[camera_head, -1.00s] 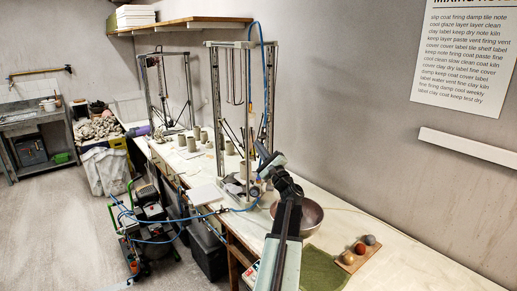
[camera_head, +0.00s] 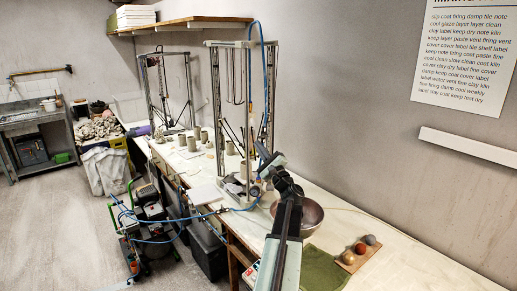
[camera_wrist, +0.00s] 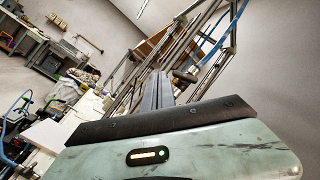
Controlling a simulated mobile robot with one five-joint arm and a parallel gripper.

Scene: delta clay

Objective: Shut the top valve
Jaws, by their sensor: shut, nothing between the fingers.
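The tall metal frame (camera_head: 217,110) of a clay printer stands on the long bench, with a blue hose (camera_head: 265,75) running down its right upright. My gripper (camera_head: 266,158) is at the front right of this frame, close to the hose. In the wrist view my gripper (camera_wrist: 158,78) is shut and empty, its grey fingers together and pointing at the frame. A small brownish round part (camera_wrist: 184,76) shows just right of the fingertips; I cannot tell whether it is the valve. A small round fitting (camera_head: 255,191) sits low by the upright. No valve handle is clear in the head view.
A metal bowl (camera_head: 305,217) stands right behind my arm. Clay cups (camera_head: 192,144) stand farther back. A pump cart (camera_head: 150,225) with blue hoses is on the floor left.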

